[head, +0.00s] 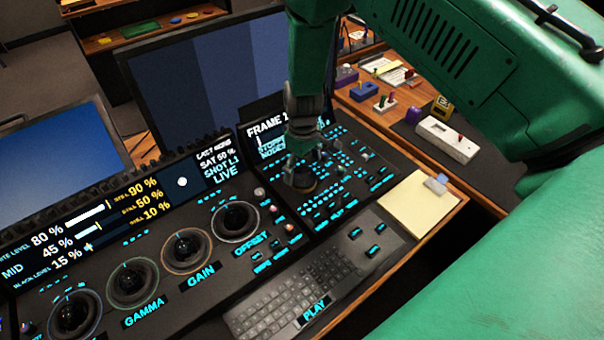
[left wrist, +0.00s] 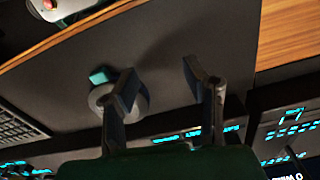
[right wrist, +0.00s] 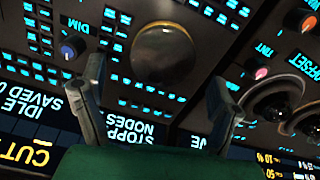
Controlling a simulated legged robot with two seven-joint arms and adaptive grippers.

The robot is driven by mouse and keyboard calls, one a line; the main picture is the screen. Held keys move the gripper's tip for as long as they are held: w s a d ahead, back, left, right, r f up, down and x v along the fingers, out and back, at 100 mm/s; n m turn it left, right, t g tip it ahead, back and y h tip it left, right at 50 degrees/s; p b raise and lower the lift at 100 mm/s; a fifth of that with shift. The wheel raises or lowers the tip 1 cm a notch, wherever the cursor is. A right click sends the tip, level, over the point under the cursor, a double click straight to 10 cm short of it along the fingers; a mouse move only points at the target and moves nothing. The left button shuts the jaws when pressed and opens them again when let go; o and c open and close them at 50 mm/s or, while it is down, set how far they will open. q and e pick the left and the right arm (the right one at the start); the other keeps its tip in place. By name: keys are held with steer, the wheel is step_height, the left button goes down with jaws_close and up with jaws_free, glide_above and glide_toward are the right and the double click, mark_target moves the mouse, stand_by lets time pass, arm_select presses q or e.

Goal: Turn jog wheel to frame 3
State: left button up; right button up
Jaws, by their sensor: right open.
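The jog wheel (right wrist: 163,53) is a dark round knob on the black panel. In the head view it shows only partly (head: 298,182), under my right gripper. My right gripper (head: 303,163) points down over it. In the right wrist view its open fingers (right wrist: 155,73) stand on either side of the wheel's near edge, and I cannot tell if they touch it. The small display (head: 268,133) reads FRAME and what looks like a 1, partly hidden by my arm. My left gripper (left wrist: 160,73) is open and empty in the left wrist view, and is not in the head view.
Lit buttons surround the wheel. Trackballs with rings (head: 235,221) lie to the left, a keyboard (head: 300,290) in front and a yellow notepad (head: 418,204) to the right. In the left wrist view, a round grey object (left wrist: 100,97) with a teal part lies by one finger.

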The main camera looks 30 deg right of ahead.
mark_target(303, 175)
arm_select(q)
steer(key=shift+a, duration=0.15)
arm_select(e)
steer(key=shift+a+f, duration=0.1)
steer(key=shift+f, duration=1.55)
steer(key=c, duration=1.2)
steer(key=shift+o, duration=0.2)
steer(key=shift+m, duration=0.3)
steer(key=m, duration=1.1)
